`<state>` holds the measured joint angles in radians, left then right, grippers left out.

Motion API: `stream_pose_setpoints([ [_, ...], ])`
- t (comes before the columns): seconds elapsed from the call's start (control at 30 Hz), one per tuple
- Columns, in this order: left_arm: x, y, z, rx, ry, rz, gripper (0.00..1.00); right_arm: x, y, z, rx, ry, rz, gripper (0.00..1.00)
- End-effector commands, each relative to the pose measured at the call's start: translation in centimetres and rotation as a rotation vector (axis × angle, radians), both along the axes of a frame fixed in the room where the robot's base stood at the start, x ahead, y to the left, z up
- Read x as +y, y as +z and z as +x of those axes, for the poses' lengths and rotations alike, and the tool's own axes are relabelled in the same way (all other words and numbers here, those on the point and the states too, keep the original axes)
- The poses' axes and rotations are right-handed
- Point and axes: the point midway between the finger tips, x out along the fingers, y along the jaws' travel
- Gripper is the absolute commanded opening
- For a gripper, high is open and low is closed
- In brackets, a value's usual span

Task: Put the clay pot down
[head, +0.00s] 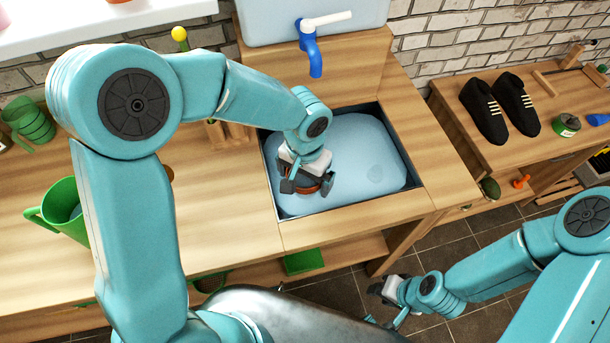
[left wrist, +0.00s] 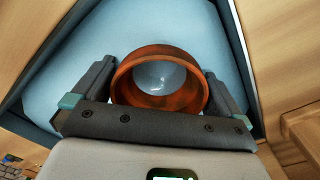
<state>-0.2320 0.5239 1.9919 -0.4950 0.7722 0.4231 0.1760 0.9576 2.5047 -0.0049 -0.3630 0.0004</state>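The orange-brown clay pot (head: 318,184) is over the blue sink basin (head: 360,150) in the head view, mostly hidden by my left gripper (head: 308,186). In the left wrist view the round pot (left wrist: 122,88) sits between the two dark fingers of my left gripper (left wrist: 160,85), which close against its sides. I cannot tell whether the pot touches the basin floor. My right gripper (head: 388,300) hangs low over the floor in front of the sink, away from the pot; its finger opening is unclear.
A blue tap (head: 310,52) stands behind the sink. Wooden counter (head: 230,215) lies left of it, with a green jug (head: 66,212) and stacked green cups (head: 28,120). Black shoes (head: 498,106) stand on the right bench. Dark tiled floor (head: 465,250) is below.

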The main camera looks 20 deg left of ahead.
Motion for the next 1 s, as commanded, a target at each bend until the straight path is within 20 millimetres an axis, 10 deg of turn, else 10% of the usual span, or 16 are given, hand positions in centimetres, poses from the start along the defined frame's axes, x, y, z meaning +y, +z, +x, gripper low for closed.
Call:
stream_pose_setpoints([
  [0.6, 0.0, 10.7, 0.1, -0.004, 0.000, -0.001, 1.00, 0.0, 0.9, 0.0, 0.000, 0.000, 0.000, 0.40],
  [1.0, 0.0, 12.4, 0.0, 0.001, 0.000, 0.001, 1.00, 0.0, 1.0, 0.0, 0.000, 0.000, 0.000, 0.40],
])
